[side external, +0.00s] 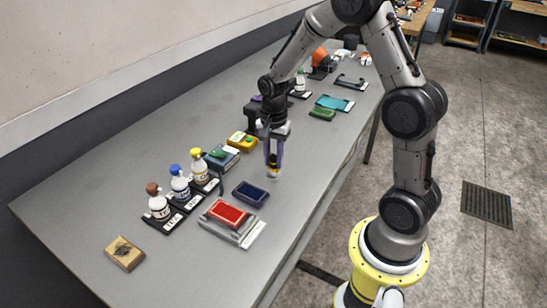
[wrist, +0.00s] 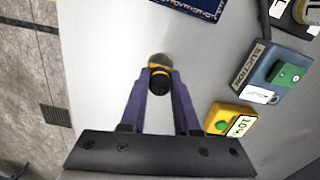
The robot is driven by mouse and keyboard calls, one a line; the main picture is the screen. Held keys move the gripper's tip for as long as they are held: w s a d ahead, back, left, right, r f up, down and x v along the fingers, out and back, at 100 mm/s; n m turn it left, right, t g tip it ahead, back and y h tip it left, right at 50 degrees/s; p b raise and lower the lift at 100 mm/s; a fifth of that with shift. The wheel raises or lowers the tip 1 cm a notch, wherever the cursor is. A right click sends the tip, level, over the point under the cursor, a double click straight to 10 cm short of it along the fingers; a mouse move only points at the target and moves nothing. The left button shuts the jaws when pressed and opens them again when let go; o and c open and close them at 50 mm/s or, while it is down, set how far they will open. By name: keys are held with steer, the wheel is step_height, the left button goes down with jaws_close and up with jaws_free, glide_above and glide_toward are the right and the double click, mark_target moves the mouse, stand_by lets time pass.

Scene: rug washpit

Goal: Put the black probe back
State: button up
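My gripper (side external: 273,150) hangs over the middle of the grey table. In the wrist view its two purple fingers (wrist: 159,88) close on the sides of a small black piece with a yellow band and a greyish end, which looks like the black probe (wrist: 159,82). In the side view only the probe's yellowish lower end (side external: 272,174) shows below the fingers, close above the table; I cannot tell whether it touches. A blue-grey box (side external: 222,158) with a green top piece and a white label stands to the left. It also shows in the wrist view (wrist: 285,62).
A yellow box (side external: 241,140) stands beside the blue-grey box. White bottles with brown, blue and yellow caps (side external: 179,186) stand on black bases. A dark blue pad (side external: 250,194) and a red pad (side external: 227,214) lie in front. A black stand (side external: 257,116) is behind my gripper.

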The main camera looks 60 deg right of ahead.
mark_target(273, 156)
steer(key=o, duration=0.4)
step_height(273, 156, up, 11)
steer(key=s+a+r+n+t, duration=0.2)
steer(key=s+a+r+n, duration=0.4)
steer(key=s+r+n, duration=0.15)
steer(key=s+a+n+t, duration=0.3)
steer(key=s+n, duration=0.5)
steer(key=s, duration=0.3)
steer(key=shift+s+a+n+t, duration=0.2)
steer(key=shift+a+n+t, duration=0.15)
steer(key=shift+a, duration=0.35)
steer(key=shift+r, duration=0.1)
